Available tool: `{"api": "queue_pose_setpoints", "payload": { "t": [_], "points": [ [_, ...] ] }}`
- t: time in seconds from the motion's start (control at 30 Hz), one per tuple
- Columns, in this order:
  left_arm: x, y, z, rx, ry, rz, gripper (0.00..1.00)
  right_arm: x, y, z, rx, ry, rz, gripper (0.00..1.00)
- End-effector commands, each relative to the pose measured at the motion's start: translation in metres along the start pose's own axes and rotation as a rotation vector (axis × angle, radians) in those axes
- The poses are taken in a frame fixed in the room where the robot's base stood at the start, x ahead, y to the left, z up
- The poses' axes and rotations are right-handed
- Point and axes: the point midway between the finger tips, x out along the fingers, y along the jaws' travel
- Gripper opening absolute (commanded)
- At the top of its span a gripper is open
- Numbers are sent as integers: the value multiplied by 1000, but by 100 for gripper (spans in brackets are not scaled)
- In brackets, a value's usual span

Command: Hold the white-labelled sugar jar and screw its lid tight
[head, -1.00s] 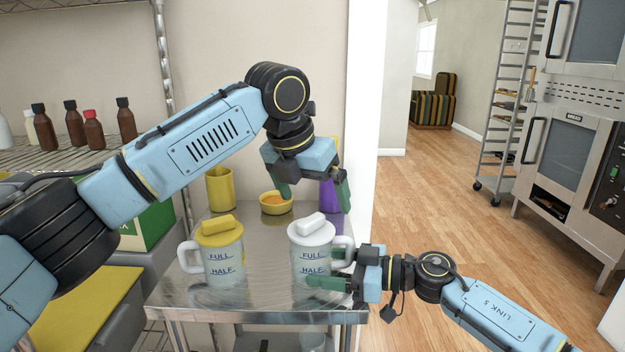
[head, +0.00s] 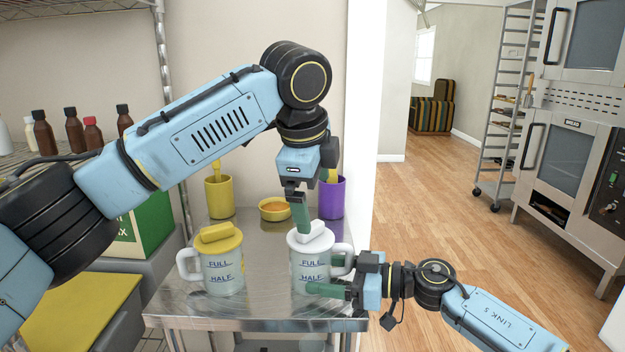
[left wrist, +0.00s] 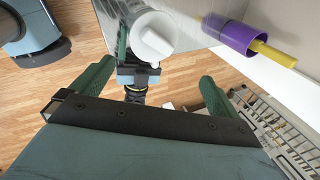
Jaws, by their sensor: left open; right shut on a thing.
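The jar with the white lid, the sugar jar (head: 311,262), stands upright on the metal table, with FULL and HALF marks and a handle at its right. Its white lid (head: 316,231) sits on top with a raised bar grip; it also shows from above in the left wrist view (left wrist: 155,40). My right gripper (head: 335,288) is shut on the jar low down, from the right. My left gripper (head: 302,220) is open just above the lid, its fingers pointing down; one finger is mostly hidden in the head view. In the left wrist view, the lid lies ahead, between the finger directions (left wrist: 153,88).
A similar jar with a yellow lid (head: 220,268) stands to the left. Behind are a yellow cup (head: 219,200), a small yellow bowl (head: 273,210) and a purple cup (head: 334,198). The table's front edge (head: 255,322) is close to both jars.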

Motion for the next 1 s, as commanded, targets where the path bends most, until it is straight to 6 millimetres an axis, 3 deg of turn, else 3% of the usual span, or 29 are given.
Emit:
{"api": "queue_pose_setpoints", "payload": {
  "t": [0.7,1.0],
  "points": [
    [-25,10,-6,-1312,-81,-80,100,0,0,-1,0,1,-1,33],
    [-33,14,-7,-1752,-87,-136,100,0,0,-1,0,1,-1,33]
  ]
}}
